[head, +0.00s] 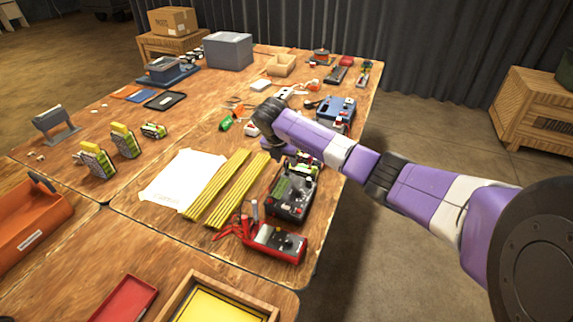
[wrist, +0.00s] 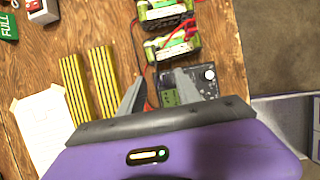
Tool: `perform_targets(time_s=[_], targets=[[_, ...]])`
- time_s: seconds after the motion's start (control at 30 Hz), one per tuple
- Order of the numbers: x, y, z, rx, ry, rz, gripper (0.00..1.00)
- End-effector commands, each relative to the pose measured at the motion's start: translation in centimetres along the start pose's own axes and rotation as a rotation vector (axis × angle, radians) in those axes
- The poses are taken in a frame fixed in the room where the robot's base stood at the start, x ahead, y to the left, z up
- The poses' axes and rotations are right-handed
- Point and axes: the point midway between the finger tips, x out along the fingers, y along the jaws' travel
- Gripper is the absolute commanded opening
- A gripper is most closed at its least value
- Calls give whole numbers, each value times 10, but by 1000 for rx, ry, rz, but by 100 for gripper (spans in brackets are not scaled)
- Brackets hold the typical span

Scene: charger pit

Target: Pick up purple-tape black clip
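I cannot make out a purple-tape black clip in either view; it is too small or hidden. Dark and red leads (wrist: 180,32) with red clips lie over the green-and-silver battery packs (wrist: 178,47) in the wrist view. My gripper (wrist: 160,84) is open and empty, its two grey fingers apart. It is above a dark charger (wrist: 196,80) with a small green screen, with the packs just beyond the fingertips. In the head view my gripper (head: 272,146) hangs over the table near the black charger (head: 292,198), its fingers mostly hidden by my arm.
Yellow slatted strips (head: 228,190) and a white sheet (head: 182,178) lie left of the charger. A red device (head: 274,244) with red leads stands in front. A blue device (head: 336,112) is behind. The table's right edge is close by. Several batteries (head: 97,160) stand left.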

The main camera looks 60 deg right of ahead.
Motion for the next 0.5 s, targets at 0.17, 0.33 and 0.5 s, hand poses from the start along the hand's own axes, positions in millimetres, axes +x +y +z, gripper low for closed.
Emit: perform_targets(time_s=[0.17,0.33,0.5], targets=[[18,-1,0,1,0,-1,40],[20,0,0,0,-1,0,40],[20,0,0,1,-1,0,24]])
